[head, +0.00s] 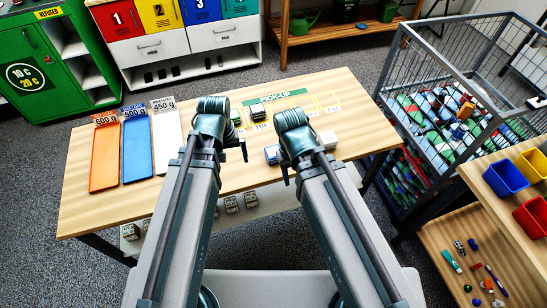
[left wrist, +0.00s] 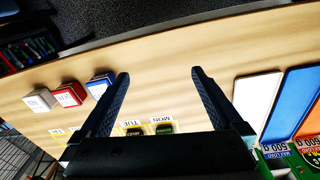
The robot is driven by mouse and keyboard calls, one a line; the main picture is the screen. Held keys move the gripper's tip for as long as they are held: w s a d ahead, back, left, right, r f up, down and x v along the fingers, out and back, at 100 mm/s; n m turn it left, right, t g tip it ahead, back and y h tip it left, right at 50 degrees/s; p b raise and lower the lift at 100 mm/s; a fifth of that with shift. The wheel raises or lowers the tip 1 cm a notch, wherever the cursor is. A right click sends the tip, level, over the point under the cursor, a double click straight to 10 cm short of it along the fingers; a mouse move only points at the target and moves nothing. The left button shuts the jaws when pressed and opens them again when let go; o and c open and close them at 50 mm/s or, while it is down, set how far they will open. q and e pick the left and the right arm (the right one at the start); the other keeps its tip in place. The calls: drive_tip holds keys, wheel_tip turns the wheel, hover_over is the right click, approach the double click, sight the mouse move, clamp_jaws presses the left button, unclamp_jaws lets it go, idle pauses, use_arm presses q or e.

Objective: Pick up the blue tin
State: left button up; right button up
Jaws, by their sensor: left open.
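The blue tin (head: 272,153), with a white label on top, stands on the table just left of my right arm in the head view. In the left wrist view the blue tin (left wrist: 100,84) is beside one finger, outside the jaws. My left gripper (head: 243,152) is over the table, left of the tin. In the left wrist view its fingers (left wrist: 161,72) are wide apart with only bare wood between the tips. My right gripper (head: 287,178) is near the table's front edge; its jaws are too small to read.
A red tin (left wrist: 70,94) and a white tin (left wrist: 39,100) stand in a row beside the blue one. Orange, blue and white trays (head: 167,135) lie left on the table (head: 90,205). A wire cage (head: 395,75) stands right.

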use_arm(q)
drive_tip(key=w+n, duration=0.2)
drive_tip(key=n, duration=0.1)
drive_tip(key=n+h, duration=0.4)
drive_tip(key=n, duration=1.3)
approach(273, 151)
drive_tip(key=shift+t, duration=0.5)
drive_tip(key=b+x, duration=0.2)
drive_tip(key=b, duration=0.2)
drive_tip(key=s+b+x, duration=0.1)
drive_tip(key=b+x, duration=0.2)
drive_tip(key=shift+a+f+b, duration=0.2)
drive_tip(key=shift+b, duration=0.2)
drive_tip(key=shift+d+f, duration=0.15)
drive_tip(key=shift+f, duration=0.05)
drive_tip(key=shift+r, duration=0.1)
drive_tip(key=shift+d, duration=0.1)
drive_tip(key=b+x, duration=0.5)
drive_tip(key=shift+w, duration=0.1)
drive_tip(key=shift+d, duration=0.1)
drive_tip(key=shift+c, duration=0.3)
